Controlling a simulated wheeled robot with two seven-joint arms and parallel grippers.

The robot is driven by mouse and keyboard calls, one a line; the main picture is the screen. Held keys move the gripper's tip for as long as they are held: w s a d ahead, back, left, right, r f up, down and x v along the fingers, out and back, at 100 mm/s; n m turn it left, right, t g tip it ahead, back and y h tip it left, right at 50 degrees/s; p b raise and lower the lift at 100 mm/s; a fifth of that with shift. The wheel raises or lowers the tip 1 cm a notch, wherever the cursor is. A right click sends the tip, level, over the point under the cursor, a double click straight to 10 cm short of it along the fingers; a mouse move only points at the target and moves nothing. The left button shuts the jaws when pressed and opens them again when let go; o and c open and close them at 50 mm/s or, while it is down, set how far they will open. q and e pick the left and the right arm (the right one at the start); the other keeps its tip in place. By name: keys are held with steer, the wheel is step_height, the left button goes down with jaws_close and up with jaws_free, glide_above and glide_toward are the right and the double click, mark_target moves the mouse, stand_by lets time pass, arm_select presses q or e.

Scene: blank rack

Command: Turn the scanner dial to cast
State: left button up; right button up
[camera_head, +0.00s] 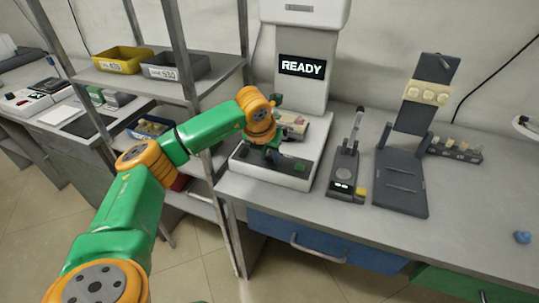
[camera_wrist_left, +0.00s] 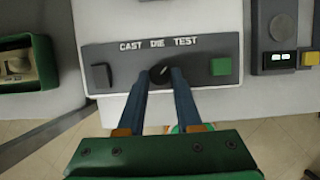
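The scanner (camera_head: 300,85) is a white machine on the bench in the head view, with a lit READY screen. In the left wrist view its dark front panel (camera_wrist_left: 120,58) has the words CAST, DIE and TEST above a round black dial (camera_wrist_left: 161,74). The dial's light mark slants up and right, toward the TEST side. My left gripper (camera_wrist_left: 162,78) reaches over the panel with one finger at each side of the dial; I cannot tell whether they press on it. The head view shows this gripper (camera_head: 271,155) low at the scanner's front. My right gripper is not in view.
A green button (camera_wrist_left: 221,66) is right of the dial and a grey one (camera_wrist_left: 102,75) left of it. A small device with a yellow button (camera_head: 361,193) and a dark stand (camera_head: 402,190) are to the right. A metal shelf (camera_head: 215,80) stands close on the left.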

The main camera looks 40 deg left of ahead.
arm_select(q)
jaws_close()
